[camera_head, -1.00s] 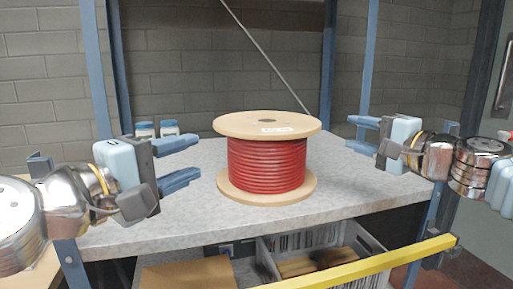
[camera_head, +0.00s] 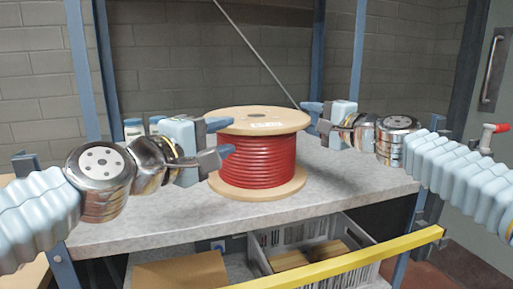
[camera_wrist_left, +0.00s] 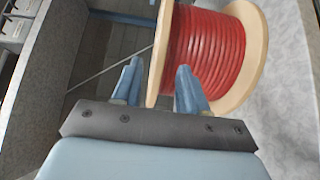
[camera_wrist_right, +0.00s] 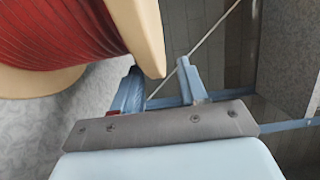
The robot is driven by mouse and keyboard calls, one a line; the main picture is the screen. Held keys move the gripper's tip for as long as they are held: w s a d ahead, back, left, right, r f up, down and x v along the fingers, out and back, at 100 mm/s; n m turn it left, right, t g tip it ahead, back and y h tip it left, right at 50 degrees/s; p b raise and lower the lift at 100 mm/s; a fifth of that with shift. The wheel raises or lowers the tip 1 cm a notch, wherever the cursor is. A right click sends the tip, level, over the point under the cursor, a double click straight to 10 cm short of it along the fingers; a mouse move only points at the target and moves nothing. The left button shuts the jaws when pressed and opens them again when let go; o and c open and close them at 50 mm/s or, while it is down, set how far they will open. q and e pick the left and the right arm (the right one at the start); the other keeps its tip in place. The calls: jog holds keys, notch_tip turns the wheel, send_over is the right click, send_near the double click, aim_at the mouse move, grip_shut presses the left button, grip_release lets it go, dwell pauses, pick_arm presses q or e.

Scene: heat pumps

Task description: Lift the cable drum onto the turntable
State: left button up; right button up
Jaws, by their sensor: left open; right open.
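The cable drum (camera_head: 257,160) stands upright on the grey speckled shelf, with red cable wound between two pale wooden flanges. My left gripper (camera_head: 222,138) is open at the drum's left side, its fingers near the upper flange. In the left wrist view the drum's red winding (camera_wrist_left: 208,50) lies just beyond the open fingers (camera_wrist_left: 158,82), and a flange edge is close to them. My right gripper (camera_head: 312,115) is open by the right edge of the upper flange. In the right wrist view the flange (camera_wrist_right: 148,35) is beside the left finger. I see no turntable.
The shelf top (camera_head: 350,182) is clear in front of the drum. Small white jars (camera_head: 134,126) stand behind my left gripper. Blue posts (camera_head: 357,60) frame the shelf. Below are a grey crate (camera_head: 262,262), a cardboard box (camera_head: 180,272) and a yellow bar (camera_head: 350,263).

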aim_at(235, 131)
pick_arm(q)
jog(key=shift+x, duration=1.6)
pick_arm(e)
jog(key=shift+x, duration=1.6)
pick_arm(q)
grip_shut()
pick_arm(e)
grip_shut()
